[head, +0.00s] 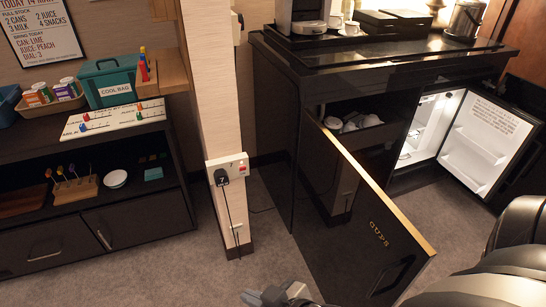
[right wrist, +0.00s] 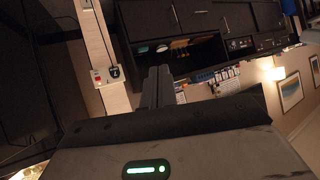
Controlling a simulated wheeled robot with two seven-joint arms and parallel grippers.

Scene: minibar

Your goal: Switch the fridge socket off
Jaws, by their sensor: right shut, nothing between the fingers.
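A white double socket plate (head: 228,170) is on the pale post in the middle of the head view. A black plug (head: 221,178) with a cord hanging down sits in its left side. A small red switch (head: 243,172) shows on its right side. The plate also shows, turned over, in the right wrist view (right wrist: 105,75). My right gripper (head: 275,296) is at the bottom edge of the head view, apart from the socket. In the right wrist view its fingers (right wrist: 156,84) are together and empty. My left gripper is not in view. The lit fridge (head: 425,125) stands at the right.
The cups cabinet door (head: 350,220) stands open, projecting between the post and my right arm. The fridge door (head: 490,140) is also open. A low dark shelf unit (head: 110,225) stands left of the post. Carpet (head: 205,270) is clear in front of the post.

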